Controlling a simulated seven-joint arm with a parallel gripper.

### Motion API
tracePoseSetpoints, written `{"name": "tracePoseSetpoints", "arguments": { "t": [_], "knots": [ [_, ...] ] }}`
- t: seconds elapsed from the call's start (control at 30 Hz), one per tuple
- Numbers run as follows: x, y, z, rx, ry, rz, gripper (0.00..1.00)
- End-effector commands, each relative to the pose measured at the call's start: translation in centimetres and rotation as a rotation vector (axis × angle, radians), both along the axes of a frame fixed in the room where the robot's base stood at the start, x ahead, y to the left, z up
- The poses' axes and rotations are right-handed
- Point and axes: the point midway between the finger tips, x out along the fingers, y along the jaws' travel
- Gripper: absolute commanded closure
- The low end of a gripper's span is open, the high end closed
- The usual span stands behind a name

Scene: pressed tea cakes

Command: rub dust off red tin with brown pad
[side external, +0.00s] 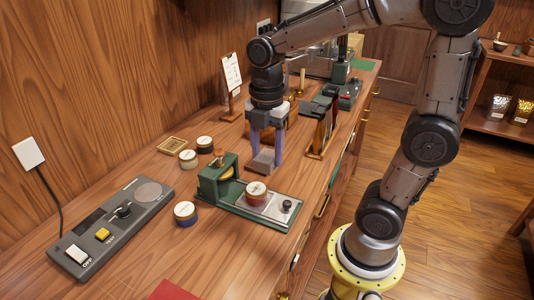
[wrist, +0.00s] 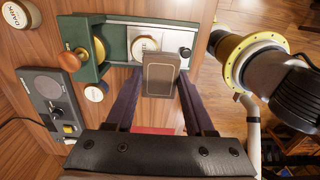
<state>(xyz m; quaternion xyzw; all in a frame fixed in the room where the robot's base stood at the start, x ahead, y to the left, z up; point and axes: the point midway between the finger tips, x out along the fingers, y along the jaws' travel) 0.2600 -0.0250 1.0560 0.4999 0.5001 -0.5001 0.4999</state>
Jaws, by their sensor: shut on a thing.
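The red tin (side external: 256,195), with a pale lid, stands upright on the light plate of the green press. In the wrist view its pale lid (wrist: 142,45) shows partly, behind the brown pad. I cannot make out dust on it. My gripper (side external: 265,158) points down and is shut on the brown pad (side external: 263,163), holding it above and behind the tin, apart from it. In the wrist view the pad (wrist: 161,74) sits between my two purple-grey fingertips (wrist: 160,84).
The green press (side external: 216,182) has a wooden knob. A grey switch box (side external: 108,230) lies left. A wooden rack (side external: 322,135) stands to my gripper's right. A red sheet (side external: 172,291) lies at the front.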

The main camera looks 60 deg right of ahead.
Motion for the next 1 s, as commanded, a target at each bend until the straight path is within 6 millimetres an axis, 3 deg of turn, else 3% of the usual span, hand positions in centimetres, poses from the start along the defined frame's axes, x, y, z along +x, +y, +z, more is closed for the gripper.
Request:
{"name": "tracePoseSetpoints", "arguments": {
  "t": [0.57, 1.0],
  "knots": [
    [0.0, -0.1, -0.3, 0.000, 0.000, 0.000, 0.91],
    [0.0, 0.0, -3.7, 0.000, 0.003, 0.000, 0.91]
  ]
}}
